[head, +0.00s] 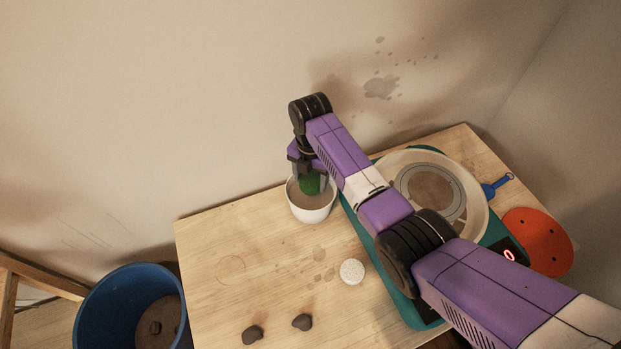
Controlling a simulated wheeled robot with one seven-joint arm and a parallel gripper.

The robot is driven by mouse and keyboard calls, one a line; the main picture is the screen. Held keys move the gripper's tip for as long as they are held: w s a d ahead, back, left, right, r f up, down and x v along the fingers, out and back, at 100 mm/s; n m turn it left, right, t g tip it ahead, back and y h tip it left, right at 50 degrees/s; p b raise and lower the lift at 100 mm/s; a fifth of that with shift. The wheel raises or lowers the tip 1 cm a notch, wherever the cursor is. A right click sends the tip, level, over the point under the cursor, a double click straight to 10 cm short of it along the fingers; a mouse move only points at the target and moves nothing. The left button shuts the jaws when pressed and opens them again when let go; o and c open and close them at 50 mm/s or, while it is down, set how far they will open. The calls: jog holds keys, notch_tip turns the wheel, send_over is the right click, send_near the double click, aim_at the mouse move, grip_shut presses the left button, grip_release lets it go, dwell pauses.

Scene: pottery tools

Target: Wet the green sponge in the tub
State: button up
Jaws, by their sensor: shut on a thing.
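The green sponge (310,185) is held between the fingers of my gripper (309,178), which is shut on it. My gripper points down over the white tub (312,214), which stands near the back edge of the wooden table. The sponge is within the tub's opening as seen from here, above or at the brownish contents. I cannot tell whether the sponge touches them. Part of the tub's rim is hidden behind my gripper.
A teal pottery wheel (410,311) with a pale round basin (476,223) stands to the right, partly behind my arm. A white round piece (352,271) and two dark lumps (302,322) lie in front. An orange disc (538,242) and blue tool (491,191) lie right. A blue bucket (98,314) stands lower left.

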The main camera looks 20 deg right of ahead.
aim_at(311, 180)
jog(key=shift+r+p, duration=0.35)
jog(key=shift+r, duration=1.45)
